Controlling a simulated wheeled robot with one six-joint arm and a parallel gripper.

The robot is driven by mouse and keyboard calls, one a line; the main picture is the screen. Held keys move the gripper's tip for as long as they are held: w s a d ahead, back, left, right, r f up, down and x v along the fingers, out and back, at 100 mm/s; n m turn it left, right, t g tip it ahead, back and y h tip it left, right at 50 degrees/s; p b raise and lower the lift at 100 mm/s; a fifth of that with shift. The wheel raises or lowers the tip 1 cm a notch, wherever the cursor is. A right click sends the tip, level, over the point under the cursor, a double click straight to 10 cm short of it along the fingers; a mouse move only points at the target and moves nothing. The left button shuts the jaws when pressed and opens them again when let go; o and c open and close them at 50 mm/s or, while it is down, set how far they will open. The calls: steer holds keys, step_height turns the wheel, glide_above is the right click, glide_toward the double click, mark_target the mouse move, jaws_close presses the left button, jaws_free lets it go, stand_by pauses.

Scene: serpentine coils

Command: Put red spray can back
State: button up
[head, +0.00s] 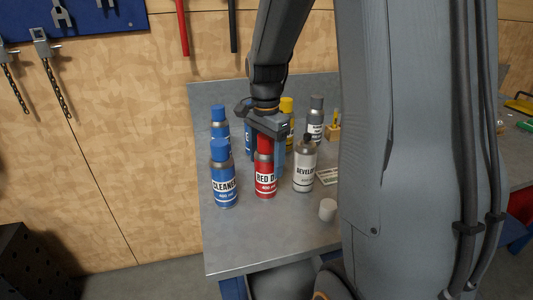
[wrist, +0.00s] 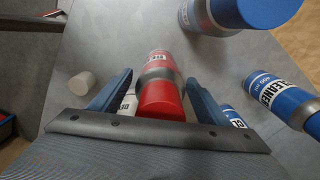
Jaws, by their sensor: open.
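The red spray can (head: 265,178), labelled "RED D...", stands upright on the grey table between a blue cleaner can and a white developer can. My gripper (head: 267,136) is above and around its top in the head view, coming from above. In the wrist view the red can (wrist: 160,88) lies between the two blue fingers of my gripper (wrist: 160,95), with visible gaps on both sides. The fingers are open.
A blue cleaner can (head: 224,180) stands close on the left, another blue can (head: 219,122) behind it. A white developer can (head: 304,170) stands close on the right, with a loose pale cap (head: 327,209) in front. Yellow (head: 288,110) and grey (head: 315,120) cans stand behind. The table's front left is clear.

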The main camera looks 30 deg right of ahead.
step_height(320, 180, up, 12)
steer(key=b, duration=0.2)
steer(key=shift+r+b, duration=0.15)
steer(key=shift+b, duration=0.2)
stand_by(0.3)
